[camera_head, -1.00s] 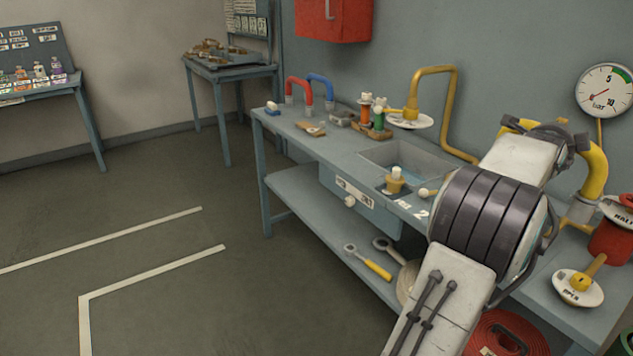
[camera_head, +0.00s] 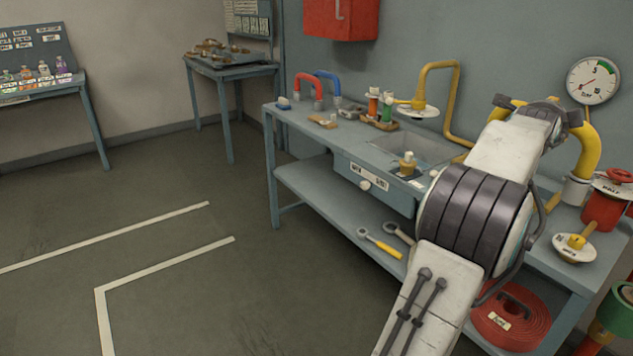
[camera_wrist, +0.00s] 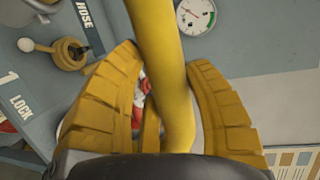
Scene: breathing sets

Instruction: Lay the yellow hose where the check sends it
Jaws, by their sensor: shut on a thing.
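The yellow hose (camera_head: 586,148) is a thick arch at the bench's right end, partly hidden behind my arm. Its right side runs down to a grey collar (camera_head: 577,190); I cannot tell whether that collar is joined to the bench. In the wrist view the hose (camera_wrist: 165,40) passes between the two ribbed yellow fingers of my gripper (camera_wrist: 163,62), which is shut on it. A round gauge (camera_head: 593,80) with a green band hangs on the wall above; its needle is too small to read surely. It also shows in the wrist view (camera_wrist: 195,17).
The bench (camera_head: 330,150) carries a sink (camera_head: 410,148), a brass-coloured fitting (camera_head: 407,165), and red (camera_head: 309,82) and blue (camera_head: 330,80) arches.

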